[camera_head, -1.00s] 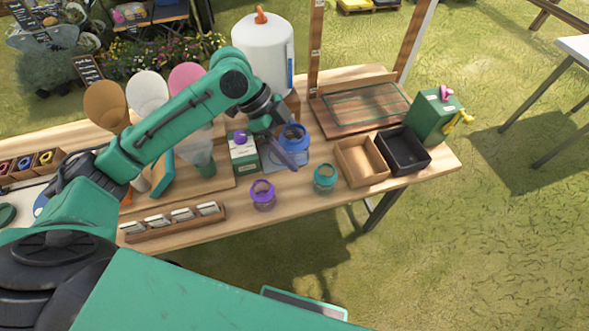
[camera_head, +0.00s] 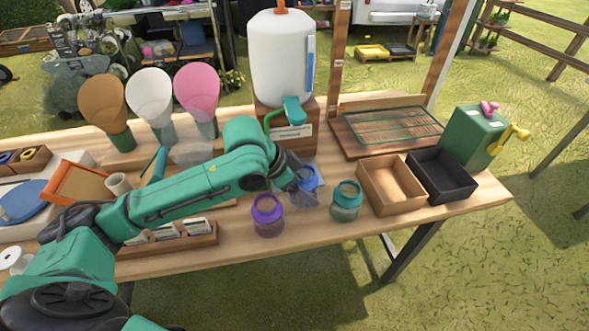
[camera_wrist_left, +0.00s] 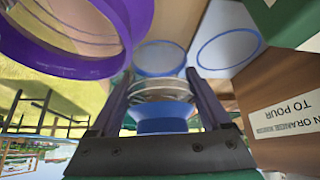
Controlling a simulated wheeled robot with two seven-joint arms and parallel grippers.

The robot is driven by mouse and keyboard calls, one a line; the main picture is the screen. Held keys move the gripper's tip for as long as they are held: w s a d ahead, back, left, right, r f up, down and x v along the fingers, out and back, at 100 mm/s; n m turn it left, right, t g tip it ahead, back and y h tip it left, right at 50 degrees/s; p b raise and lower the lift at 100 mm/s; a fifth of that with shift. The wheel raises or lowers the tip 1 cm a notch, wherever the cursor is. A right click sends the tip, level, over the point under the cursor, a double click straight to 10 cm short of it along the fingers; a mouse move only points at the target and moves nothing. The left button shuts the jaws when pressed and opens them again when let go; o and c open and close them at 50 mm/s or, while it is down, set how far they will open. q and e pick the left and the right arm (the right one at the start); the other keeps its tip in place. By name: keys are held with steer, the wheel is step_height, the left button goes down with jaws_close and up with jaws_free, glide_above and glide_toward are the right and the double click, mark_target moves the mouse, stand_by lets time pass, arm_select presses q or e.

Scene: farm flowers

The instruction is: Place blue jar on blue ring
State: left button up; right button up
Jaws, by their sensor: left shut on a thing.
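The blue jar (camera_head: 309,179) is at my left gripper (camera_head: 298,187), near the middle of the table in the head view. In the left wrist view the gripper (camera_wrist_left: 160,95) is shut on the jar, with its blue collar (camera_wrist_left: 162,122) and clear glass between the fingers. The blue ring (camera_wrist_left: 229,48) shows as a thin blue outline on a pale sheet, up and right of the jar. A second pale disc with a blue edge lies beyond the jar; I cannot tell if it is part of the jar. My right gripper is not in view.
A purple-collared jar (camera_head: 268,216) stands left of the blue jar, a teal-collared jar (camera_head: 345,201) to its right. A white dispenser (camera_head: 282,60) on a wooden stand is behind. A tan box (camera_head: 391,186) and a black box (camera_head: 443,176) are on the right.

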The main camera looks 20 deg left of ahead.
arm_select(q)
steer(key=w+a, duration=0.1)
steer(key=w, duration=0.1)
steer(key=w+a, duration=0.2)
steer(key=w, duration=0.1)
steer(key=w+a+p, duration=0.1)
steer(key=w+a, duration=0.1)
steer(key=w, duration=0.1)
steer(key=shift+r, duration=0.25)
steer(key=shift+w+a+f, duration=0.15)
steer(key=shift+a+f, duration=0.05)
steer(key=shift+f, duration=0.75)
steer(key=o, duration=1.4)
steer(key=shift+f, duration=0.1)
steer(key=v, duration=1.2)
